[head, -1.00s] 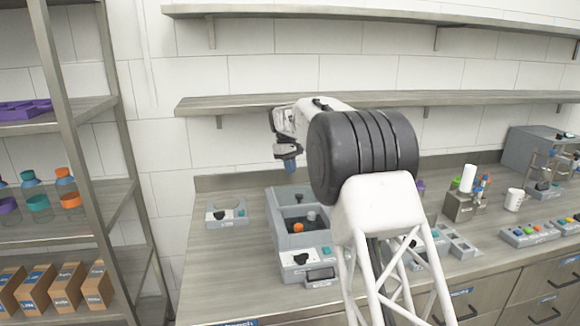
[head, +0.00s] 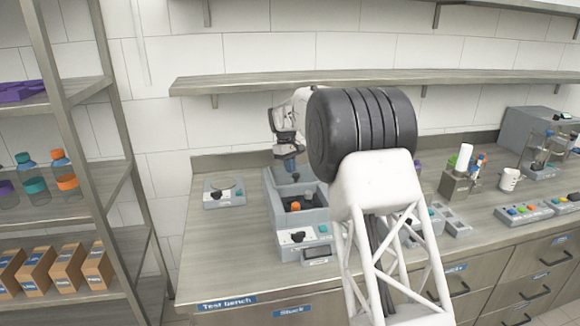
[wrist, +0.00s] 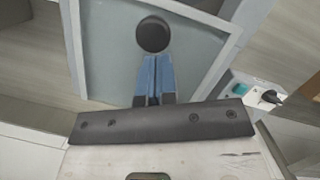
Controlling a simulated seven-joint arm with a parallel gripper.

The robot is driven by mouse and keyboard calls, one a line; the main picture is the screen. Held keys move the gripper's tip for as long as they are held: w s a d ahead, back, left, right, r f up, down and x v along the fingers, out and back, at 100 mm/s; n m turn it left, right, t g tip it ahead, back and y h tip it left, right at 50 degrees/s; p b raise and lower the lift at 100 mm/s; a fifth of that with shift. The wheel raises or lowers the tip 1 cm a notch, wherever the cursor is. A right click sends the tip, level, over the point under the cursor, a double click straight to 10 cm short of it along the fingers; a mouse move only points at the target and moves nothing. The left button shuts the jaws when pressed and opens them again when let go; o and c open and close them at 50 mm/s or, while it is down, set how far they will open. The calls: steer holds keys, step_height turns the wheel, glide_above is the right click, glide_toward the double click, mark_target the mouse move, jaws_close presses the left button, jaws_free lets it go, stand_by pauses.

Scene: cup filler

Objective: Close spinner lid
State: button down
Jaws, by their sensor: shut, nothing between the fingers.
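The spinner (head: 278,233) is a grey box on the bench. Its dark well is uncovered and holds an orange cap (head: 294,206) and a grey cap (head: 308,196). The wrist view shows a blue-grey framed panel, seemingly the lid (wrist: 110,55), with a round black knob (wrist: 153,35). The lid appears raised at the back of the spinner; its exact angle is hard to tell. My gripper (head: 295,178) points down at the spinner's back edge. In the wrist view its blue fingers (wrist: 153,98) are shut and empty, close to the knob; contact cannot be told.
A small grey device (head: 224,196) sits left of the spinner. A wall shelf (head: 400,76) runs above the bench. A rack with bottles and boxes (head: 68,266) stands at the left. A tool holder (head: 458,186) and a mug (head: 509,178) are at the right.

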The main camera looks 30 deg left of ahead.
steer(key=shift+s+d, duration=0.15)
steer(key=s+d, duration=1.1)
stand_by(0.8)
steer(key=shift+f, duration=0.15)
stand_by(0.3)
steer(key=v, duration=1)
stand_by(0.3)
steer(key=shift+w, duration=0.1)
